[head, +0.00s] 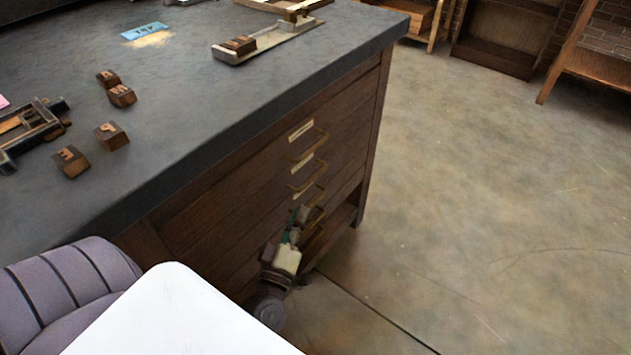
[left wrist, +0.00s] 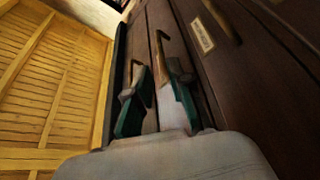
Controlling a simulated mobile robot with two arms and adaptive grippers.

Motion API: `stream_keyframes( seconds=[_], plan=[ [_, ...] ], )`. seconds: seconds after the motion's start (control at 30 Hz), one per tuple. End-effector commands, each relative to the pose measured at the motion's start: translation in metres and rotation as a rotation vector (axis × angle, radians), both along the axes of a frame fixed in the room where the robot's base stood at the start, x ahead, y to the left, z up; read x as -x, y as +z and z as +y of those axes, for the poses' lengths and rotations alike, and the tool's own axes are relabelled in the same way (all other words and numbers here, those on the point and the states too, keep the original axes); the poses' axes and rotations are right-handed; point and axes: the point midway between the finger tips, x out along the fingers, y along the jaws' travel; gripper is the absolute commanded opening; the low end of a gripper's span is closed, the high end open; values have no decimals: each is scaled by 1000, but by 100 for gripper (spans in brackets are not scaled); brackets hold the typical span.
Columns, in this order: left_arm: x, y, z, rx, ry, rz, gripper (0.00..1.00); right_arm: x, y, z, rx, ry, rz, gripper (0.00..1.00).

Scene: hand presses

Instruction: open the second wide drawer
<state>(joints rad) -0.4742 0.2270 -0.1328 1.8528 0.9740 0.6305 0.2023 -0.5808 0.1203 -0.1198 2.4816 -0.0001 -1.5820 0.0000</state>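The dark wooden cabinet (head: 245,165) has wide drawers with brass handles. The upper handle (head: 312,148) and the second handle (head: 306,180) show in the head view, and the drawer fronts look flush. My left gripper (head: 297,222) is at the cabinet front, by the lower handles, which it partly hides. In the left wrist view its two green-padded fingers (left wrist: 157,95) are apart, with a brass handle (left wrist: 160,45) seen near the gap between them. I cannot tell whether they touch it. My right gripper is not in view.
The dark countertop (head: 190,90) carries several wooden type blocks (head: 111,136), a tray (head: 268,40) and a blue card (head: 144,31). An open shelf space (head: 330,235) is low in the cabinet. Concrete floor (head: 480,190) to the right is clear. Wooden shelves (head: 510,35) stand at the back.

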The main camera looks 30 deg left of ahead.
Motion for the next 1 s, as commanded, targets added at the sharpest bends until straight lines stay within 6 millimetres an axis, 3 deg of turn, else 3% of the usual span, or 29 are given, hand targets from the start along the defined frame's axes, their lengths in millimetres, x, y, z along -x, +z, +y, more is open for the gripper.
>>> stream_keyframes(
  seconds=[0.3, 0.5, 0.93, 1.0],
  plan=[
    [-66, 15, 18, -2, 0, -3, 21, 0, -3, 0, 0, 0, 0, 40],
    [-91, 19, 25, -2, 0, 1, 21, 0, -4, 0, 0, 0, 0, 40],
    [-101, 21, 28, -3, -1, 3, 21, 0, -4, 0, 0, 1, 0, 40],
    [-101, 21, 28, -3, -1, 3, 11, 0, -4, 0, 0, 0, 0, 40]
  ],
)
